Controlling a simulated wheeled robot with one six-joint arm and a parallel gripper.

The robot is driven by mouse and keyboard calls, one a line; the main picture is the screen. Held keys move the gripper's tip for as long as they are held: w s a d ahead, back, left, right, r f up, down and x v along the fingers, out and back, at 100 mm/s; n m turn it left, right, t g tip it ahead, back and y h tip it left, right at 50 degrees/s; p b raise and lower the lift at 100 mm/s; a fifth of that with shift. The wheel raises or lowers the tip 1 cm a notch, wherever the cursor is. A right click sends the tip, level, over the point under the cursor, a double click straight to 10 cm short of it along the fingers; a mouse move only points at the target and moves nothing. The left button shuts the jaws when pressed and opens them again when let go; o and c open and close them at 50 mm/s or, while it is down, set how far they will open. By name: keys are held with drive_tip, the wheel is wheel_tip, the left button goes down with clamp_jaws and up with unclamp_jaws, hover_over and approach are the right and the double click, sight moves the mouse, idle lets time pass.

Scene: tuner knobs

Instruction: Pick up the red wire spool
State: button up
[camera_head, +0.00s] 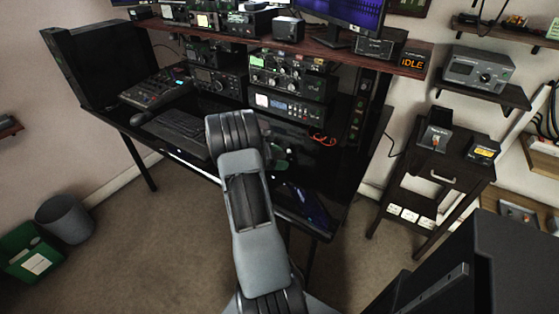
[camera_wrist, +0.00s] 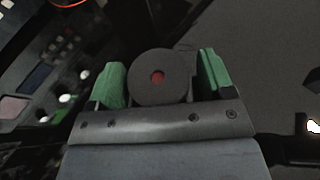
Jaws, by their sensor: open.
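In the wrist view my gripper (camera_wrist: 161,75) has its two green fingers apart. A round dark disc with a small red centre, which looks like the end of the red wire spool (camera_wrist: 175,88), sits between them. A gap shows on the right side; the left finger is very near the disc's edge, and I cannot tell whether they touch. The spool's red winding is mostly hidden behind the dark end. In the head view my arm covers most of the gripper, over the right part of the black desk (camera_head: 190,105), and the spool cannot be made out there.
A red loop (camera_head: 323,139) lies on the desk to the right of my arm; part of a red loop also shows in the wrist view (camera_wrist: 68,3). Radio units (camera_head: 290,105) stand behind. A keyboard (camera_head: 178,127) lies left. A small side table (camera_head: 435,165) stands at right.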

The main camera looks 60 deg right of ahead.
drive_tip(key=c, duration=0.9)
